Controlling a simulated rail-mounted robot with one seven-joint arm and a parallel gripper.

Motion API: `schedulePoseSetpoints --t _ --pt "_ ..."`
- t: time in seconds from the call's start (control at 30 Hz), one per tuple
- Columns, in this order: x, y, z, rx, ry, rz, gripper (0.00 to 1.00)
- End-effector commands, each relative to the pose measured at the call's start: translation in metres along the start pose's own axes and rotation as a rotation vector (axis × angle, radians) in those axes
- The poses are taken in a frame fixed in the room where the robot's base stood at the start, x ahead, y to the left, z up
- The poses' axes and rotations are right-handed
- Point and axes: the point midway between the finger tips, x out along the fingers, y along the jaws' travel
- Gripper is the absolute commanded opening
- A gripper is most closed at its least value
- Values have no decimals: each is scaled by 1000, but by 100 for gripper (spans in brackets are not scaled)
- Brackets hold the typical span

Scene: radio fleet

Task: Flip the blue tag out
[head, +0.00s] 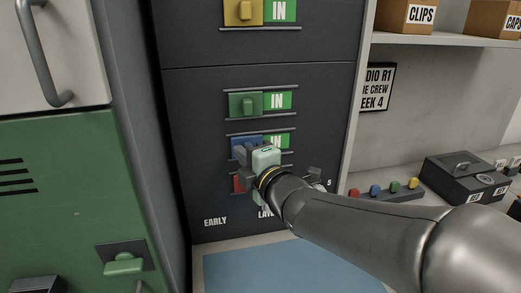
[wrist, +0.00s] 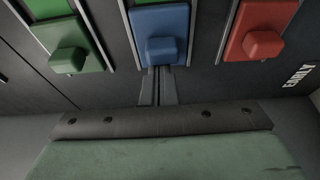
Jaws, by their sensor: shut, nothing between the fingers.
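The blue tag (head: 241,141) sits between two rails on the dark panel, with a green IN label (head: 277,142) showing at its right. My gripper (head: 242,154) is in front of it and hides part of it. In the wrist view the blue tag (wrist: 160,20) and its raised knob (wrist: 161,50) are at top centre. The shut, empty fingers (wrist: 158,72) end right at the near edge of that knob. I cannot tell whether they touch it.
A green tag (head: 243,104) and a yellow tag (head: 240,12) sit above, both with IN labels showing. A red tag (head: 237,184) sits just below, partly hidden by my gripper. A black box (head: 465,175) and a strip of coloured knobs (head: 385,192) stand at the right.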

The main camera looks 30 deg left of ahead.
Motion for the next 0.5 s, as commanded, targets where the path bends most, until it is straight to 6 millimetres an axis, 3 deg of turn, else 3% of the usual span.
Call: schedulePoseSetpoints --t 0.23,0.5 --pt "-2 -1 6 -1 -2 1 0" --pt "-20 -1 59 -2 -6 1 0"
